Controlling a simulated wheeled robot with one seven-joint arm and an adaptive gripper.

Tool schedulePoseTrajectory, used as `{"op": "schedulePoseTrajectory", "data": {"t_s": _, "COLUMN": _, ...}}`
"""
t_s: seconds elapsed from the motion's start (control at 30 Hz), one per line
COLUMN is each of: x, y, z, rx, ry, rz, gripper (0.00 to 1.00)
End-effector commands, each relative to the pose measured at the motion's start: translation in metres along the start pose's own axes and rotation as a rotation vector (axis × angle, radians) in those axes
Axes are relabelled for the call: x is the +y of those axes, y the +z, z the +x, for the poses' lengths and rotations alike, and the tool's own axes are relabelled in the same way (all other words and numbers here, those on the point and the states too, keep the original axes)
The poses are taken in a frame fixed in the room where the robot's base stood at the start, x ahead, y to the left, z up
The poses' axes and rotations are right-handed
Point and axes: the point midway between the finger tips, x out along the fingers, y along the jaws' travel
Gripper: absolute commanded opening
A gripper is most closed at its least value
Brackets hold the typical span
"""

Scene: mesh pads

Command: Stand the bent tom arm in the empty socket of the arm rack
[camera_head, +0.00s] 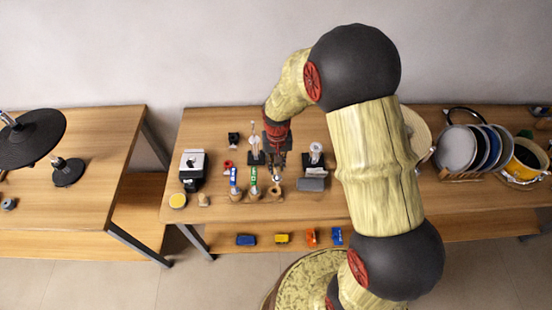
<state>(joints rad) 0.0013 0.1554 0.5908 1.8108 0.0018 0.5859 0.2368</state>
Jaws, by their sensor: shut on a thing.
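My gripper (276,157) points down over the middle of the table and is shut on a thin, dark-and-grey piece. The piece is small and partly hidden by the fingers; I take it to be the bent tom arm (277,173). Just below it in the picture is a round wooden socket (275,190), which looks empty. To its left stand two similar wooden holders, one with a blue-marked piece (233,177) and one with a green-marked piece (253,177). I take this row as the arm rack. I cannot tell whether the held piece touches the socket.
A black-and-white device (192,166) and a yellow round tin (177,201) are at left. A grey block (311,184) and a clear-topped stand (316,153) are right of the gripper. My arm hides part of the table.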

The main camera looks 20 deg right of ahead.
Motion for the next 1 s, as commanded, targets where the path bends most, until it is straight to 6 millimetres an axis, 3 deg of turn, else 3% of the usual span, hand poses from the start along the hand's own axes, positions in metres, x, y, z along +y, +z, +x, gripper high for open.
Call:
{"op": "schedulePoseTrajectory", "data": {"t_s": 0.13, "x": -0.002, "y": -0.008, "z": 0.0, "rx": 0.004, "ry": -0.001, "rz": 0.062, "gripper": 0.0}}
{"op": "schedulePoseTrajectory", "data": {"t_s": 0.63, "x": -0.002, "y": -0.008, "z": 0.001, "rx": 0.002, "ry": -0.001, "rz": 0.073, "gripper": 0.0}}
{"op": "schedulePoseTrajectory", "data": {"t_s": 1.0, "x": -0.002, "y": -0.007, "z": 0.014, "rx": 0.001, "ry": -0.001, "rz": 0.073, "gripper": 0.0}}
